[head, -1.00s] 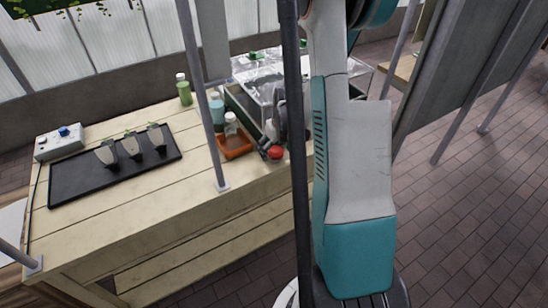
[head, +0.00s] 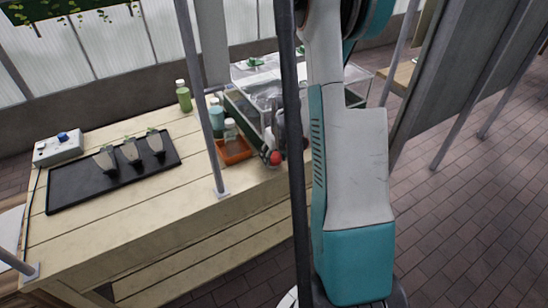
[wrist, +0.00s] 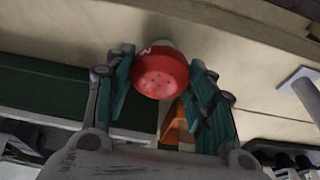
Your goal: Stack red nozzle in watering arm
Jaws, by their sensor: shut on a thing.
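The red nozzle (wrist: 160,74) is between the two green-padded fingers of my gripper (wrist: 163,82) in the wrist view, with its dotted round face toward the camera. My gripper is shut on it. A small pale part shows behind the nozzle's upper edge. In the head view the nozzle (head: 275,158) is a small red shape near the table's right end, in front of the clear box. My gripper there is mostly hidden by a dark post. I cannot pick out the watering arm in either view.
The clear-walled box (head: 258,92) stands behind the gripper. An orange tray (head: 236,151) with bottles is close on its left. Grey posts (head: 203,110) rise in front. A black tray (head: 88,188) with several pale pods lies left; bare planks lie between.

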